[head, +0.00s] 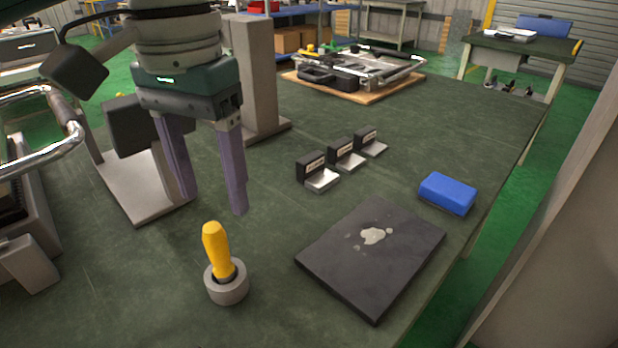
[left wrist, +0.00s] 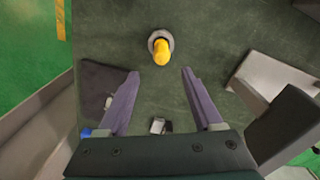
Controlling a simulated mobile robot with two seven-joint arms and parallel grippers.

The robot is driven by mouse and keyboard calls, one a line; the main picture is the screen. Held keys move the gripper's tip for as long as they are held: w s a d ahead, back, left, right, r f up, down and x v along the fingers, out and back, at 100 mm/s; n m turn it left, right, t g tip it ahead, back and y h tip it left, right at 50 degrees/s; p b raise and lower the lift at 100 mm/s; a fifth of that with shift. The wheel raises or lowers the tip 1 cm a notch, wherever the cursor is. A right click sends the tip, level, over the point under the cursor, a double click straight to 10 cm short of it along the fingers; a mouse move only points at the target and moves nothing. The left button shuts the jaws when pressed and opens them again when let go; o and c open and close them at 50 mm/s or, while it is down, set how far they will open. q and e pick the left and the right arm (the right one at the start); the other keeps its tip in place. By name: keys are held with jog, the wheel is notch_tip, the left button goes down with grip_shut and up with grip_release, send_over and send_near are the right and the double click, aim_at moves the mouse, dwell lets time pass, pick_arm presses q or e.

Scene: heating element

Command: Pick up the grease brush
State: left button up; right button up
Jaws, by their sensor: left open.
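The grease brush (head: 216,250) shows as a yellow handle standing nearly upright, slightly tilted, in a round grey holder (head: 227,291) on the dark green table. Its bristle end is hidden inside the holder. The brush also shows in the left wrist view (left wrist: 161,52), beyond and between the fingertips. My left gripper (head: 213,205) is open and empty, pointing down, behind the brush in the head view and apart from it. In the left wrist view the left gripper (left wrist: 160,72) has its purple fingers spread wide. My right gripper is not in view.
A dark plate (head: 345,265) with a pale grease smear lies right of the holder. A blue block (head: 447,193) lies near the table's right edge. Several small black-and-metal blocks (head: 322,177) stand mid-table. A grey stand (head: 258,85) rises behind my left gripper.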

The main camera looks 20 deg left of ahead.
aim_at(217, 248)
pick_arm(q)
jog(key=f, duration=0.3)
jog(key=shift+s+f, duration=0.25)
jog(key=shift+f, duration=0.15)
jog(key=f, duration=0.1)
jog(key=f+b, duration=0.1)
jog(key=f, duration=0.2)
jog(key=shift+s+a+f, duration=0.2)
jog(key=shift+s+f, duration=0.05)
jog(key=shift+s, duration=0.1)
jog(key=shift+f+b, duration=0.35)
jog(key=shift+f, duration=0.1)
grip_shut()
